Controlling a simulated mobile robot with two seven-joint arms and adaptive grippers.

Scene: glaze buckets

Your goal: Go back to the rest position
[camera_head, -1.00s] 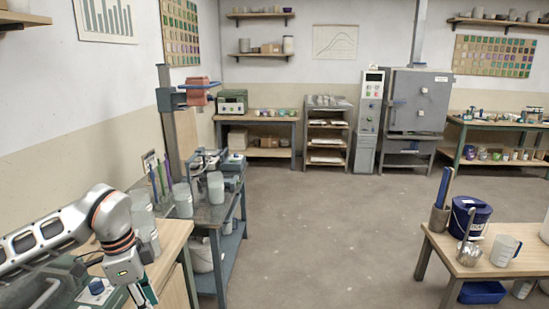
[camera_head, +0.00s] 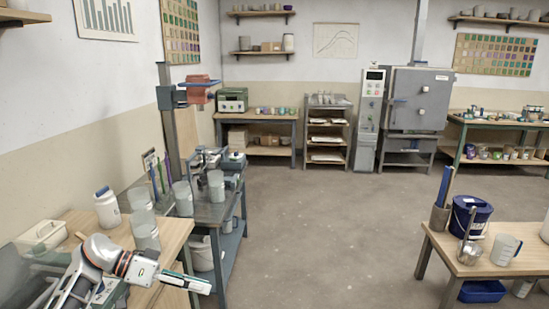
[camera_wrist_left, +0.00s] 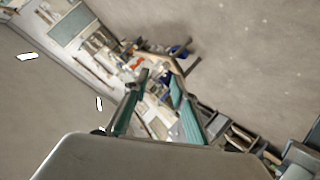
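My right gripper is in neither view.
A blue bucket (camera_head: 470,217), a ladle (camera_head: 469,252) and a clear jug (camera_head: 505,251) stand on the right table. The middle floor (camera_head: 325,235) is clear.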

